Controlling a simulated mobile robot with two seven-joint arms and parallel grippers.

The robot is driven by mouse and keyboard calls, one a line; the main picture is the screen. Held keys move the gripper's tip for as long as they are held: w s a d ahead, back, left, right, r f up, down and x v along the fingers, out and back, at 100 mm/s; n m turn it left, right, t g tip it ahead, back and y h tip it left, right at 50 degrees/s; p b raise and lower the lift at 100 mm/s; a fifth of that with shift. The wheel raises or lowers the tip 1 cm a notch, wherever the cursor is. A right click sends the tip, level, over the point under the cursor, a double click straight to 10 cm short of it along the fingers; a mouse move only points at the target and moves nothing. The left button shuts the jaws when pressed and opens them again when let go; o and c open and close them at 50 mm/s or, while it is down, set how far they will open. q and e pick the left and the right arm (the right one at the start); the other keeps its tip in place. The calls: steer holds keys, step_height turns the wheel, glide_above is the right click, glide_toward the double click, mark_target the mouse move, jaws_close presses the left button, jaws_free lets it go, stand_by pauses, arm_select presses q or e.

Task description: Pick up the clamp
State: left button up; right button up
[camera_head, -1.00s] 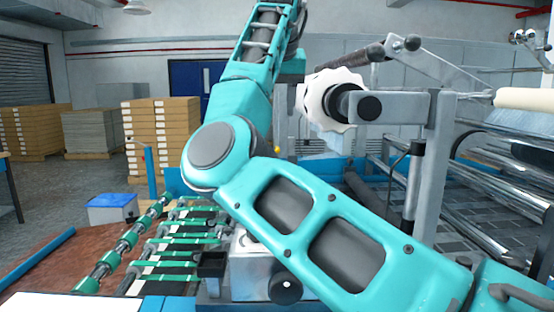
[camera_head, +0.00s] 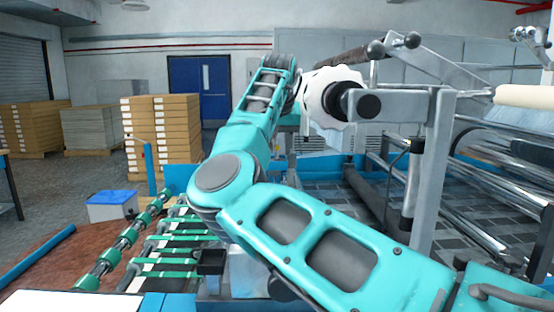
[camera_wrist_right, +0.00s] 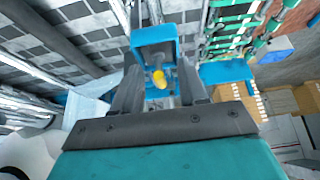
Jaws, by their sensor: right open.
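My right gripper (camera_wrist_right: 160,72) is open in the right wrist view, its two dark fingers apart. A blue bracket-like part (camera_wrist_right: 153,45) with a yellow-tipped pin (camera_wrist_right: 160,78) shows between and beyond the fingers. It may be the clamp, but I cannot tell for sure. No contact between it and the fingers is visible. In the head view my teal right arm crosses the middle and bends upward, and its gripper is hard to make out near the white toothed wheel (camera_head: 320,92). My left gripper is not in view.
The laminating machine's grey post (camera_head: 432,170) and metal rollers (camera_head: 490,240) stand on the right. Green-banded rollers (camera_head: 170,255) lie at lower left. Stacked boxes (camera_head: 160,135) and a blue door (camera_head: 200,85) are at the back. The floor at left has free room.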

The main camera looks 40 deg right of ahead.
jaws_close()
stand_by(0.4)
